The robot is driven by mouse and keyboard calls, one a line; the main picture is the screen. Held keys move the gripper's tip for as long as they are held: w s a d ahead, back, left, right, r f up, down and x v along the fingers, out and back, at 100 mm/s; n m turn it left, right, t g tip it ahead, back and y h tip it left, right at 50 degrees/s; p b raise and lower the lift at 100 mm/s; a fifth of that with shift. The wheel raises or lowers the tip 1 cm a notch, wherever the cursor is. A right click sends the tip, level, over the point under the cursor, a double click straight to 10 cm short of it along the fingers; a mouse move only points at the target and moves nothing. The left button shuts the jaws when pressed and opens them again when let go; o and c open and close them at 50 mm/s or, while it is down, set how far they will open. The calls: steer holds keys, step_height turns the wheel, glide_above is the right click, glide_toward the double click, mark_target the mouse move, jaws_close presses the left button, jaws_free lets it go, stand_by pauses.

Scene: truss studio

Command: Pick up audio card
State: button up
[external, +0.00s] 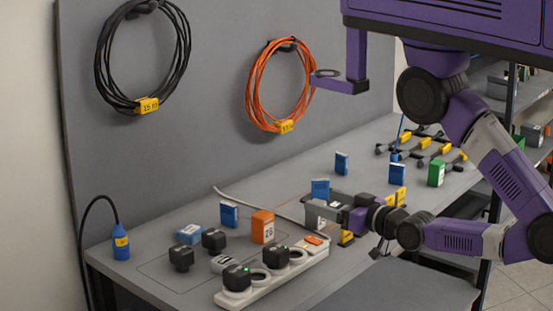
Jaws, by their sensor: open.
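No label readable here says which object is the audio card. Small card-like boxes stand on the grey bench: a blue one (229,214), an orange one (262,227) with a numbered white label, another blue one (320,189) and a farther blue one (342,163). A lighter blue box (189,234) lies at the left. My gripper (314,213) is low over the bench, pointing left, right of the orange box and in front of the blue box behind it. Its jaws are open; nothing is visibly held. My gripper and wrist hide part of the bench behind them.
A white power strip (232,298) with black plugs lies at the front, close to my gripper. A grey cable (262,207) runs behind the boxes. A green box (436,173) and yellow-black tools (440,149) are farther right. Coiled cables hang on the wall panel.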

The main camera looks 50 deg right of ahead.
steer(key=w+a+n+g+y+p, duration=0.1)
steer(key=w+a+n+g, duration=0.15)
steer(key=w, duration=1.15)
steer(key=w+a+f+n+g+y+p, duration=0.15)
steer(key=w+n, duration=0.25)
steer(key=w, duration=1)
steer(key=w+a+n+g+p, duration=0.1)
steer(key=w+n+g, duration=0.25)
steer(key=w, duration=1.05)
steer(key=n+g+h, duration=0.2)
steer(key=n+g, duration=0.8)
glide_above(228, 227)
steer(key=f, duration=0.6)
steer(key=shift+w+a+f+b, duration=0.2)
steer(key=shift+f+b, duration=0.1)
steer(key=shift+f, duration=0.1)
steer(key=shift+d+f+p, duration=0.15)
steer(key=shift+f+p, duration=0.2)
steer(key=shift+f, duration=1.05)
steer(key=shift+d+f+p, duration=0.15)
steer(key=shift+f+p, duration=0.2)
steer(key=shift+f, duration=1)
